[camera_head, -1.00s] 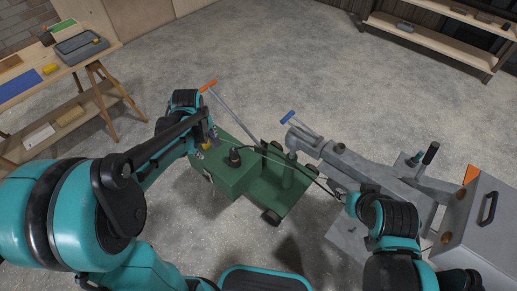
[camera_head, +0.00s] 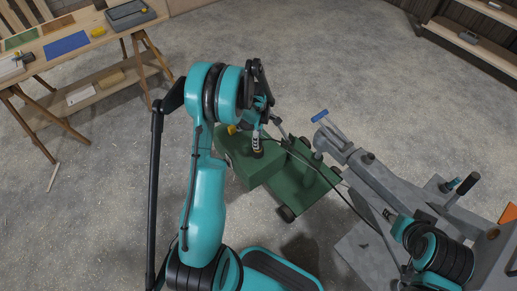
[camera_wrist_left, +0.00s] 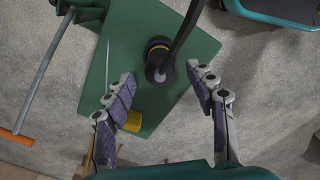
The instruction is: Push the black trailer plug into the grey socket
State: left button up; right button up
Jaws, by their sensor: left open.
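A black plug (camera_head: 257,153) with a cable stands on top of the green box (camera_head: 264,173). In the left wrist view, the round plug (camera_wrist_left: 158,60) and its cable are seen from above on the green surface. My left gripper (camera_wrist_left: 164,88) is open above the box, its fingers spread to either side, with the plug slightly beyond the fingertips in the picture. In the head view, the left gripper (camera_head: 258,132) is partly hidden by its wrist. My right gripper (camera_head: 388,214) is by the grey trailer frame; its fingers are unclear. I cannot clearly identify the grey socket.
The grey drawbar (camera_head: 375,180) with a blue handle (camera_head: 320,116) lies right of the green cart. A thin cable crosses toward my right arm. A yellow part (camera_wrist_left: 132,121) sits at the box edge.

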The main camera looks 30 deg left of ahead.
pick_arm(q)
notch_tip(320, 180, down, 3)
jog(key=shift+b, duration=0.4)
jog(key=shift+r, duration=0.1)
jog(key=shift+c, duration=0.7)
grip_shut()
